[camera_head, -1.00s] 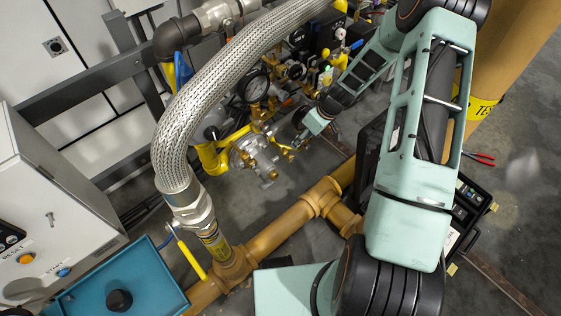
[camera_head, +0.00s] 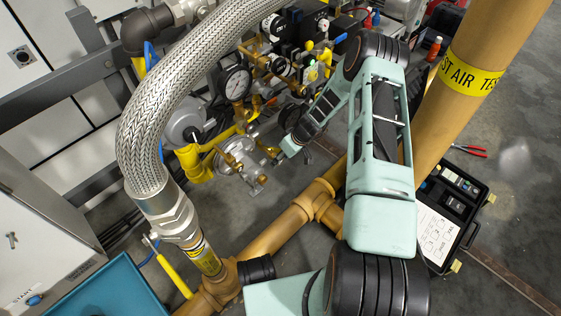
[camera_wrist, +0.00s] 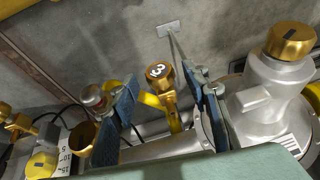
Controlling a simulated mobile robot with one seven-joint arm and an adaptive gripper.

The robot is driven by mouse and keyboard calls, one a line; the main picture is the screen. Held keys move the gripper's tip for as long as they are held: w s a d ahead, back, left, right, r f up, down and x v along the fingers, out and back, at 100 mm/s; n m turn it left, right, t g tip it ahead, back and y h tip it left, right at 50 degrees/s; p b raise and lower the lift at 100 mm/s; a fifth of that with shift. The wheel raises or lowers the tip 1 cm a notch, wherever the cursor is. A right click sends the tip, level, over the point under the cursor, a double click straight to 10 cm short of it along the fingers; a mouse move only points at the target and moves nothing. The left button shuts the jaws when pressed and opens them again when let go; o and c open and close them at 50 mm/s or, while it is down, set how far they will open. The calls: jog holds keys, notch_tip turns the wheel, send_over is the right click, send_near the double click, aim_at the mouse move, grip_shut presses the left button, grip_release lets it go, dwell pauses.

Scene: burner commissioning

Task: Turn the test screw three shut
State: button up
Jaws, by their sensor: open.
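Test screw three (camera_wrist: 158,71) is a brass screw with a dark top face marked with a white 3. In the wrist view it stands at the upper middle, on a yellow and brass fitting. My gripper (camera_wrist: 158,80) is open, with one blue-grey finger left of the screw and one right of it. I see gaps between the screw and both fingers, but I cannot tell how far the tips reach down its length. In the head view my gripper (camera_head: 284,155) is small, beside the brass fittings of the pipe train, and the screw cannot be made out there.
A silver regulator with a brass cap (camera_wrist: 291,43) stands close right of the fingers. A brass cup (camera_wrist: 80,135) and a yellow cap (camera_wrist: 41,164) are at left. A braided hose (camera_head: 150,120), a tan pipe (camera_head: 275,235) and a black case (camera_head: 455,205) surround my arm.

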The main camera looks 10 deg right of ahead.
jog(key=shift+w+a+f, duration=0.1)
jog(key=shift+a+f, duration=0.05)
jog(key=shift+f, duration=0.3)
jog(key=c, duration=1.2)
jog(key=shift+o, duration=0.2)
jog(key=shift+w+y, duration=0.1)
jog(key=shift+y, duration=0.3)
jog(key=shift+d+m+g+y, duration=0.3)
jog(key=shift+g+y, duration=0.3)
jog(key=shift+w+d+f+m+g+y, duration=0.15)
jog(key=shift+g+y, duration=0.15)
jog(key=shift+y, duration=0.3)
jog(key=shift+a+r+m+g+y, duration=0.15)
jog(key=shift+g+y, duration=0.15)
jog(key=shift+y, duration=0.3)
jog(key=shift+d+f+y, duration=0.15)
jog(key=shift+y, duration=0.15)
